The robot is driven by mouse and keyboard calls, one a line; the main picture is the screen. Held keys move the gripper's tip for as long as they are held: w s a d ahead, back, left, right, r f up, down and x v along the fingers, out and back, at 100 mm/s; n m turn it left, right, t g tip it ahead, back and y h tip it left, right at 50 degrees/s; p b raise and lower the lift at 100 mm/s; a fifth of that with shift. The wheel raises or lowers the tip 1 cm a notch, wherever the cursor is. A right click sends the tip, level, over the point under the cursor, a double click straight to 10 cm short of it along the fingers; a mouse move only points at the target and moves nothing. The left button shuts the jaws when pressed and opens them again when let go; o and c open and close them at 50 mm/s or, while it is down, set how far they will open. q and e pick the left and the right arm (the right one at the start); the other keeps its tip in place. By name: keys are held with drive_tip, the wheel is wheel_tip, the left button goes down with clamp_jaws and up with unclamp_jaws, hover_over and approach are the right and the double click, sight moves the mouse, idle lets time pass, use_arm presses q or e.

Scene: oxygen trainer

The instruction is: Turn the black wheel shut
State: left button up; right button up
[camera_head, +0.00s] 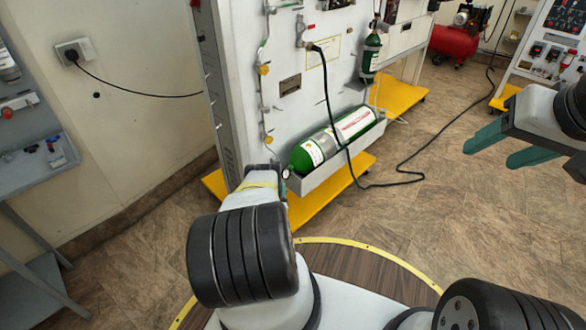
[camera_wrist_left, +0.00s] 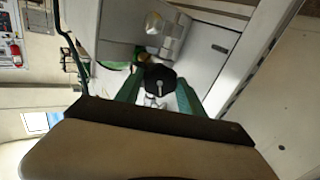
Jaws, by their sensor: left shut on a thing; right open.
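The black wheel (camera_wrist_left: 160,75) shows in the left wrist view as a dark, many-sided knob with a pale mark at its centre. My left gripper (camera_wrist_left: 159,88) has one teal finger on each side of it and is shut on it. In the head view my left arm hides the wheel and the left fingertips, near the valve end of a lying green cylinder (camera_head: 311,149). My right gripper (camera_head: 508,148) is open and empty, over the floor at the right.
The lying cylinder rests in a white tray (camera_head: 320,172) on a white panel stand with a yellow base (camera_head: 307,207). A black cable (camera_head: 430,143) trails across the floor. A smaller green cylinder (camera_head: 371,55) stands upright on the panel. Open floor lies to the right.

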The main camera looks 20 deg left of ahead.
use_arm(q)
drive_tip(key=shift+d+f+m, duration=0.1)
drive_tip(key=shift+m, duration=1.8)
drive_tip(key=o, duration=1.4)
drive_tip(key=shift+c, duration=0.2)
drive_tip(key=v, duration=0.7)
drive_tip(key=shift+s, duration=0.4)
drive_tip(key=shift+d, duration=0.1)
